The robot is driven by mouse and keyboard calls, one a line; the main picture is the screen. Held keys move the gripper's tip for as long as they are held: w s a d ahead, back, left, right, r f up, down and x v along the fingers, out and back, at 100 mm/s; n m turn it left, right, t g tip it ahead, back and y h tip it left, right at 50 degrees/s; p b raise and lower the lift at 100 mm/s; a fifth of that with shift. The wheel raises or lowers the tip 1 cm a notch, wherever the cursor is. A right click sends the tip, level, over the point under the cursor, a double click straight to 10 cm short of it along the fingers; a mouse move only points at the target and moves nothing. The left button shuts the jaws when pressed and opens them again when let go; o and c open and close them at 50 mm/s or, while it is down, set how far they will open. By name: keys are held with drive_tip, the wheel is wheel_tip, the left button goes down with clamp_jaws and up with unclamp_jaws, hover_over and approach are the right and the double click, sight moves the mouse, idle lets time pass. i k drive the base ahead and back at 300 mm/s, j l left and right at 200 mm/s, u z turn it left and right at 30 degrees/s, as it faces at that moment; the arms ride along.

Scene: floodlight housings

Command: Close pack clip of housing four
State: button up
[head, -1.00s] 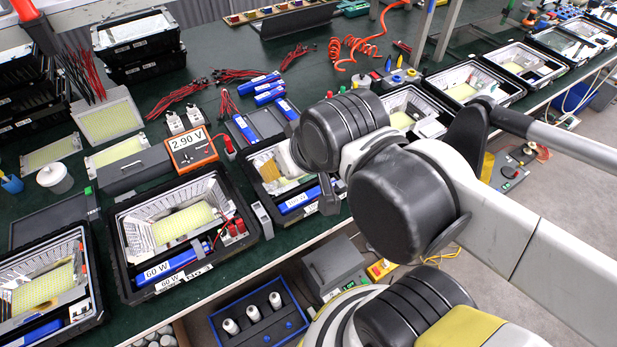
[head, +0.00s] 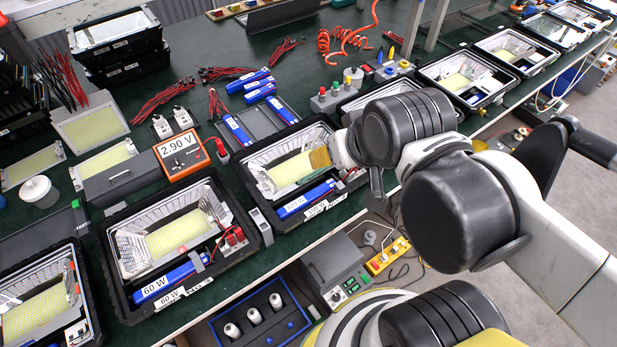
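Open black cases with floodlight housings stand in a row, with no number readable. The near 60 W housing (head: 118,250) has a yellow LED panel, a blue pack (head: 165,280) and a small grey clip (head: 197,262) at the pack's right end. The 100 W housing (head: 255,165) to its right holds another blue pack (head: 305,199); my wrist covers its right edge, and its clip is not clear. My gripper (head: 338,152) is mostly hidden by my wrist, over this housing's right side.
An orange meter (head: 186,150) reading 2.90 V stands behind the cases. Loose blue packs (head: 258,85), red leads and a button box (head: 335,97) lie farther back. A blue crate (head: 258,322) sits below the bench edge. More open cases (head: 465,75) continue to the right.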

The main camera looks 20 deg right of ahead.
sight(339, 186)
drive_tip(key=k+j+z, duration=0.15)
drive_tip(key=k+j, duration=0.8)
drive_tip(key=k, duration=0.1)
